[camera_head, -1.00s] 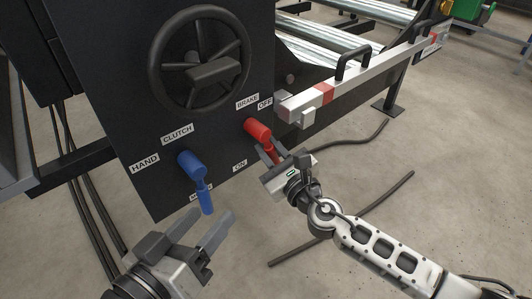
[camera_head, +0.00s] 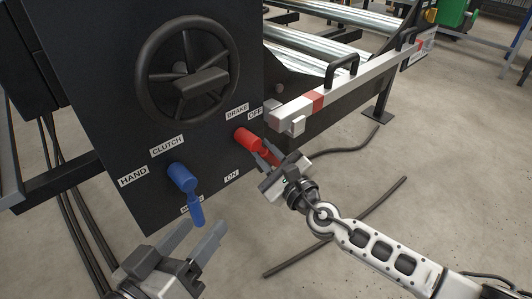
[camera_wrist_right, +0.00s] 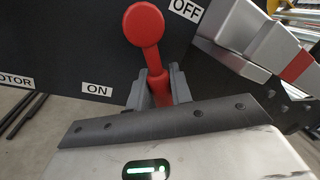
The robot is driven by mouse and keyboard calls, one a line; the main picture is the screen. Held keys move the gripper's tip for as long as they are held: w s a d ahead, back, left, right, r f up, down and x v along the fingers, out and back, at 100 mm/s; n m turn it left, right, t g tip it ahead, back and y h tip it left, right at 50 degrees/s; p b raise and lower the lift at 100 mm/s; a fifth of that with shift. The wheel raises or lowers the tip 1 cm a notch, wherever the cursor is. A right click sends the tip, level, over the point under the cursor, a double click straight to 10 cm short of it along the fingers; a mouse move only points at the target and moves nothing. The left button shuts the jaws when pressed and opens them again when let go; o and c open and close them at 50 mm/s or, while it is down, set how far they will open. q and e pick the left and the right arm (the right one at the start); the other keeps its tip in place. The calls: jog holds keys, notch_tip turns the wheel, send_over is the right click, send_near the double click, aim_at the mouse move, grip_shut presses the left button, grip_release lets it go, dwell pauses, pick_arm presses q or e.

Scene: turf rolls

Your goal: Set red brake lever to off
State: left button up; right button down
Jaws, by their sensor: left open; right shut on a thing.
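The red brake lever (camera_head: 247,139) is on the black panel, between the OFF label (camera_head: 255,114) above and the ON label (camera_head: 232,176) below. Its handle slants down and right from its round hub. In the right wrist view, the hub of the red lever (camera_wrist_right: 144,25) is at the top, with the handle running down between the jaws. My right gripper (camera_head: 268,154) is shut on this handle; its jaws also show in the wrist view (camera_wrist_right: 158,90). The handle's end is hidden. My left gripper (camera_head: 198,238) is open and empty, below the blue lever.
The blue clutch lever (camera_head: 182,178) hangs down, left of the red one. A black handwheel (camera_head: 187,68) is above. A silver bar (camera_head: 350,88) with a red band juts out right of the brake lever, close to my right gripper. Hoses lie on the floor.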

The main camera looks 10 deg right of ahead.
jog(key=c, duration=1.3)
grip_release()
jog(key=shift+r, duration=0.1)
jog(key=shift+s, duration=0.1)
jog(key=v, duration=1.5)
jog(key=shift+s+d, duration=0.15)
jog(key=shift+s, duration=0.15)
